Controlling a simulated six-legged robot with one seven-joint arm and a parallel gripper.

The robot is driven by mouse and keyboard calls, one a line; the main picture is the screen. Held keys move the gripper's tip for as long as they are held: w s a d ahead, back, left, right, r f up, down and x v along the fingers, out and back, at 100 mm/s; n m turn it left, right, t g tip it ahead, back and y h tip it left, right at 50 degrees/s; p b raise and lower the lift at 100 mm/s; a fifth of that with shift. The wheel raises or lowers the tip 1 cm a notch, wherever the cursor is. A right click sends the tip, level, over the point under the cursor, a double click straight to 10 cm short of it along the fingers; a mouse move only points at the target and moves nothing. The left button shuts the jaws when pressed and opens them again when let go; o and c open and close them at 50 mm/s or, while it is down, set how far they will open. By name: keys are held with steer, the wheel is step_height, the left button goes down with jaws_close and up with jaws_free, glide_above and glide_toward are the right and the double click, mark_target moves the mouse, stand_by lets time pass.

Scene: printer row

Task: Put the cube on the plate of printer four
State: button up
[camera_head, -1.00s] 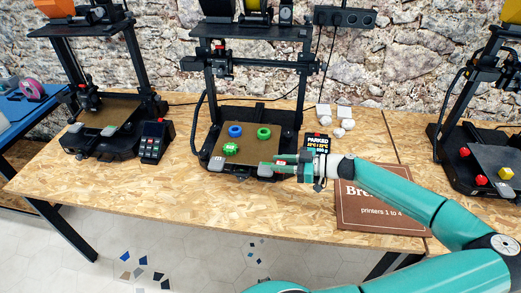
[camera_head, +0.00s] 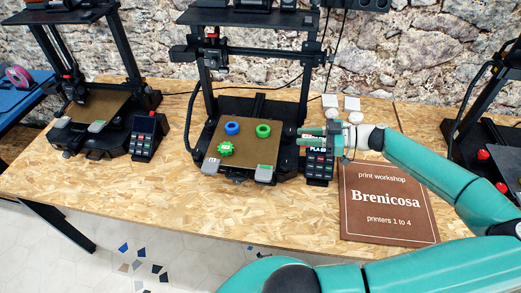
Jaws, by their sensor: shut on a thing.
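My gripper (camera_head: 312,139) is above the right side of the middle printer, near its control screen, with its green fingers pointing left. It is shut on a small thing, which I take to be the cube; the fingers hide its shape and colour. The middle printer's plate (camera_head: 236,158) carries a blue ring, a green ring and a green gear. At the far right a printer (camera_head: 460,145) is mostly cut off, with red pieces (camera_head: 483,155) on it. I cannot read which printer is number four.
Small white blocks (camera_head: 351,103) lie behind my gripper. Another printer (camera_head: 95,112) with an empty plate stands at the left. The front strip of the wooden table (camera_head: 190,207) is clear.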

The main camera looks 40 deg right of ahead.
steer(key=shift+w+a+r, duration=0.1)
steer(key=shift+w+a, duration=0.15)
steer(key=shift+w, duration=0.05)
steer(key=shift+s+a+r, duration=0.1)
steer(key=shift+a, duration=0.15)
steer(key=shift+s+d, duration=0.2)
steer(key=shift+d, duration=0.1)
steer(key=shift+w+a, duration=0.3)
steer(key=shift+a, duration=0.1)
glide_above(258, 155)
steer(key=f+v, duration=0.1)
steer(key=v, duration=0.3)
steer(key=f, duration=0.4)
steer(key=shift+s+f, duration=0.25)
steer(key=shift+f, duration=0.05)
steer(key=shift+w+a+f, duration=0.6)
steer(key=shift+w+f, duration=0.1)
steer(key=shift+w, duration=0.2)
steer(key=shift+w+a+f, duration=0.65)
steer(key=shift+w+f, duration=0.05)
steer(key=shift+w, duration=0.25)
steer(key=o, duration=0.9)
steer(key=shift+o, duration=0.2)
